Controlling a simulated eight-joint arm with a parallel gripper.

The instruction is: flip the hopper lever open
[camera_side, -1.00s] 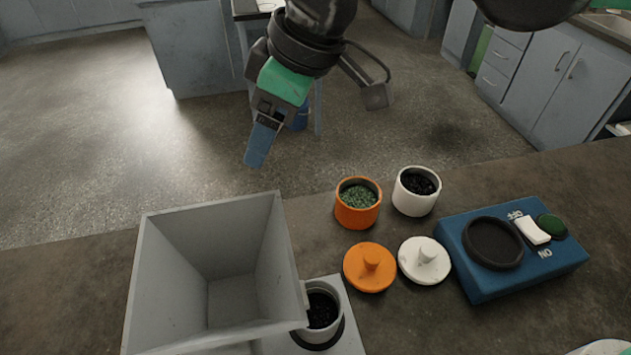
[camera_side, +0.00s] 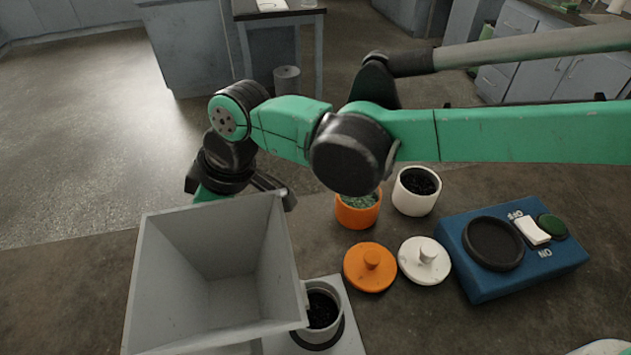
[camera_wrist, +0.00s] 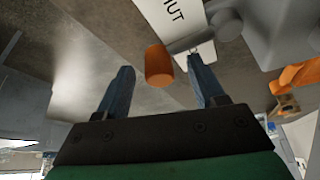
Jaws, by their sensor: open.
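The grey hopper (camera_side: 215,270) stands at the left of the bench in the side view. The hopper lever is hidden there, on the hopper's far side. In the wrist view the lever shows as an orange cylindrical knob (camera_wrist: 158,66) on a short grey rod (camera_wrist: 184,45), beside a white plate (camera_wrist: 176,18) whose visible lettering reads "HUT". My gripper (camera_wrist: 161,63) is open, with one blue finger on either side of the knob in the picture. The knob appears clear of both fingers; its depth between them is hard to tell. In the side view the fingers are hidden behind the hopper.
A cup of dark grains (camera_side: 322,312) sits by the hopper's right edge. An orange jar (camera_side: 358,212), a white jar (camera_side: 416,192), an orange lid (camera_side: 370,268), a white lid (camera_side: 424,262) and a blue device (camera_side: 500,268) stand to the right. My arm spans above the jars.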

